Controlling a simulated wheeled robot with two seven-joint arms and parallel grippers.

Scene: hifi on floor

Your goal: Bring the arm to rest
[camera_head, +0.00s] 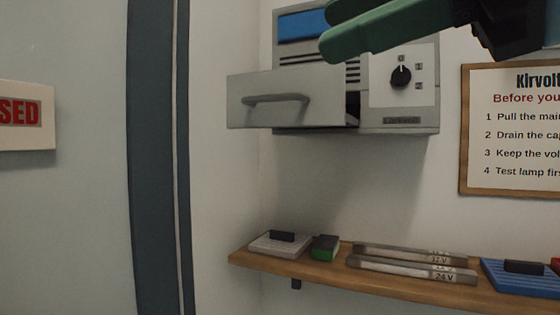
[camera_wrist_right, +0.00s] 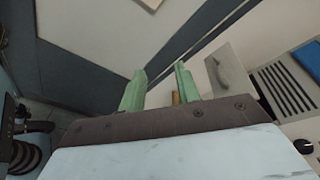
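My right gripper (camera_head: 328,29) reaches in from the top right of the head view, with its dark wrist at the upper right edge. Its two green fingers are apart with nothing held between them. In the right wrist view the gripper (camera_wrist_right: 160,72) also shows open and empty. It is in front of the upper part of a grey wall unit (camera_head: 404,77), and I cannot tell how far from it. The unit's drawer (camera_head: 285,110) is pulled out, and the fingers are clear of its handle. My left gripper is not in view.
A wooden shelf (camera_head: 325,275) below holds a grey block (camera_head: 270,246), a green block (camera_head: 325,247), several grey bars (camera_head: 405,268) and a blue item (camera_head: 510,282). A framed notice (camera_head: 510,180) hangs at right. A door-like panel with a sign (camera_head: 25,115) stands left.

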